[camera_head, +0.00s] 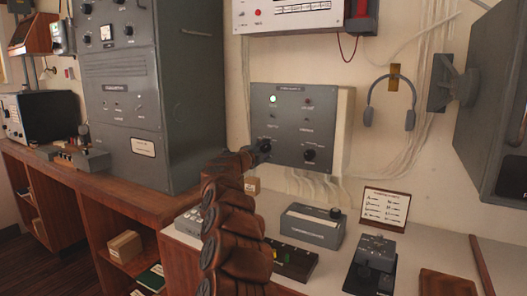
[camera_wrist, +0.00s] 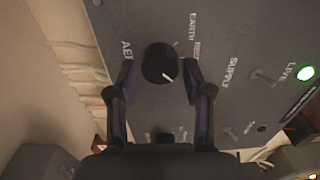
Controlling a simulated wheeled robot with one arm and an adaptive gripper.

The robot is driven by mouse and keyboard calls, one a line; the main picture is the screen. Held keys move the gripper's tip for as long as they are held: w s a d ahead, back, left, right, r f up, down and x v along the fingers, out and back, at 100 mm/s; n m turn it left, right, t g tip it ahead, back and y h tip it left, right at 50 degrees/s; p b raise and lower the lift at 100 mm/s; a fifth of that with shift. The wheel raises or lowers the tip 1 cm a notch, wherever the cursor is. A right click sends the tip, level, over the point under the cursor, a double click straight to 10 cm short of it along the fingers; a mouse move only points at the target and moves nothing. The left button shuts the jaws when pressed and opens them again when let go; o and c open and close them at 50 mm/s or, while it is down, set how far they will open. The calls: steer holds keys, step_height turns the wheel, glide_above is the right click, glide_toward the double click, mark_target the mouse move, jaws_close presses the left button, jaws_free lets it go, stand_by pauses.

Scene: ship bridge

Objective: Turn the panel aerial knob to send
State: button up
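The grey wall panel (camera_head: 290,125) carries two black knobs low on its face. The left knob (camera_head: 264,146) is at my gripper's tip (camera_head: 255,151), which partly covers it. In the wrist view this round black knob (camera_wrist: 159,62) sits beside a partly hidden label starting "AE" and a label reading "EARTH". A short white mark on its edge points to the lower right of that view. My gripper (camera_wrist: 160,72) is open, one finger on each side of the knob, with visible gaps. The right knob (camera_head: 309,154) is free.
A lit green lamp (camera_head: 273,99) and small switches sit above the knobs. Headphones (camera_head: 390,100) hang to the right. Below, the desk bears a grey box (camera_head: 312,227), a Morse key (camera_head: 372,262) and a card (camera_head: 385,207). A tall grey cabinet (camera_head: 150,90) stands left.

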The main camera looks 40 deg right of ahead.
steer(key=shift+o, duration=0.7)
steer(key=shift+a, duration=0.2)
steer(key=shift+s+a+f, duration=0.1)
steer(key=shift+s+a, duration=0.05)
steer(key=shift+a, duration=0.3)
steer(key=v, duration=1)
steer(key=shift+a, duration=0.35)
steer(key=shift+s, duration=0.1)
